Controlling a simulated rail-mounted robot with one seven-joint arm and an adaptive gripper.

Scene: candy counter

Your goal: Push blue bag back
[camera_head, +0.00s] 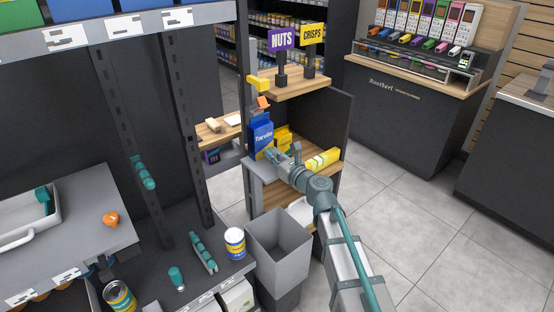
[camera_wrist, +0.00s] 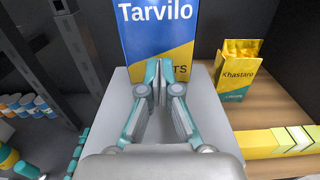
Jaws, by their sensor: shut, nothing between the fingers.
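The blue bag (camera_head: 262,135), marked Tarvilo with a yellow lower part, stands upright on the shelf of the small display stand. In the wrist view the blue bag (camera_wrist: 160,30) fills the top middle, straight ahead of my fingers. My gripper (camera_head: 270,154) is shut and empty, with its fingertips at the lower front of the bag. In the wrist view my gripper (camera_wrist: 158,68) covers part of the bag's lower face. I cannot tell whether the fingertips touch it.
A yellow Khastaro bag (camera_wrist: 236,70) stands right of the blue bag. Yellow boxes (camera_head: 322,159) lie at the shelf's right front. A grey bin (camera_head: 279,245) stands below. NUTS (camera_head: 283,40) and CRISPS (camera_head: 313,33) signs stand on the shelf above. A dark upright is left of the bag.

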